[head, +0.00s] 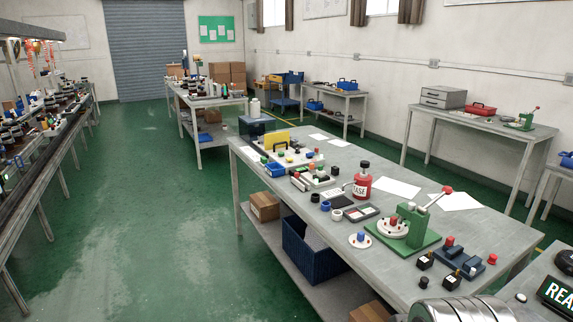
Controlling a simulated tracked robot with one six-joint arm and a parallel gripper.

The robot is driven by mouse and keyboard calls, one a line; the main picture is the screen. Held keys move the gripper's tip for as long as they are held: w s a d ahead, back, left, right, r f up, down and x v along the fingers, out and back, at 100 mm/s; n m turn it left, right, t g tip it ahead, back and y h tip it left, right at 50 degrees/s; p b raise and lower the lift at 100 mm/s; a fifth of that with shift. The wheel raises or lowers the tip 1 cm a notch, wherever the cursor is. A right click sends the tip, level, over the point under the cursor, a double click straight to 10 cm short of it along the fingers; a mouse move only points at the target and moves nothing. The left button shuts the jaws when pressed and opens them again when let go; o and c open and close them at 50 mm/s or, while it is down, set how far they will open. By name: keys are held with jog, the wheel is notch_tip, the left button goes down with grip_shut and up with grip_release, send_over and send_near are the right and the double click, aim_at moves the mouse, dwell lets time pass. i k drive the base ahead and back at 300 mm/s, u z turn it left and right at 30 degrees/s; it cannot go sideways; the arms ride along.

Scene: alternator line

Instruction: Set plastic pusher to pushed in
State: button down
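I cannot tell for sure which thing is the plastic pusher. On the near workbench (300,205) stands a green hand press (412,222) with a raised lever ending in a red knob. A white round part with red spots (392,228) sits at its base. Left of it, a white disc (360,241) carries an upright blue piece (361,236). Right of it, a dark blue block fixture (460,262) holds a red-topped piece (449,241). Whether any of these is pushed in is too small to tell. My gripper is not in view.
A red "EASE" can (362,187), small black blocks (425,261) and white sheets (397,187) crowd the bench. A box with a "REA" display (556,293) is at the lower right. A conveyor line (50,140) runs along the left. The green floor (150,200) between is clear.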

aim_at(312, 171)
jog(key=u, duration=0.3)
jog(key=i, duration=1.5)
jog(key=u, duration=0.55)
jog(key=i, duration=2.35)
jog(key=u, duration=0.25)
